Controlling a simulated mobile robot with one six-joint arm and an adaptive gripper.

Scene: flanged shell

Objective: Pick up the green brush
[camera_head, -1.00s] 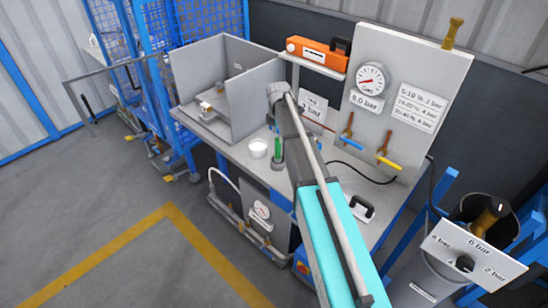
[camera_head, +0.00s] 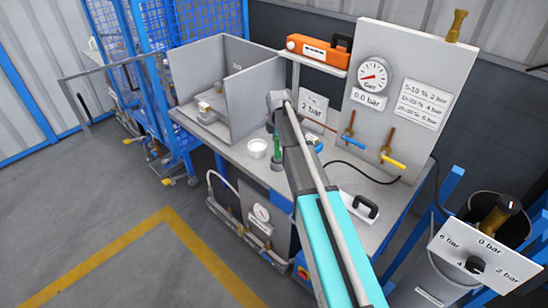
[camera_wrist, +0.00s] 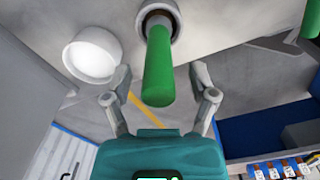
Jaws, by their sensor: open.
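The green brush (camera_wrist: 158,70) stands in a round grey holder (camera_wrist: 172,14) in the wrist view, its free end toward the camera. In the head view the brush (camera_head: 276,137) shows as a small green strip on the workbench, partly hidden by my arm. My gripper (camera_wrist: 160,75) is open, with one finger on each side of the brush in the wrist view. Gaps show between the fingers and the brush; I cannot tell their depth along it. In the head view my arm hides the fingers.
A white cup (camera_head: 257,148) stands left of the brush, and close to the left finger in the wrist view (camera_wrist: 92,55). A grey partition (camera_head: 250,100) rises behind the cup. A gauge panel (camera_head: 390,130) stands right of my arm. A black-handled item (camera_head: 362,208) lies on the bench.

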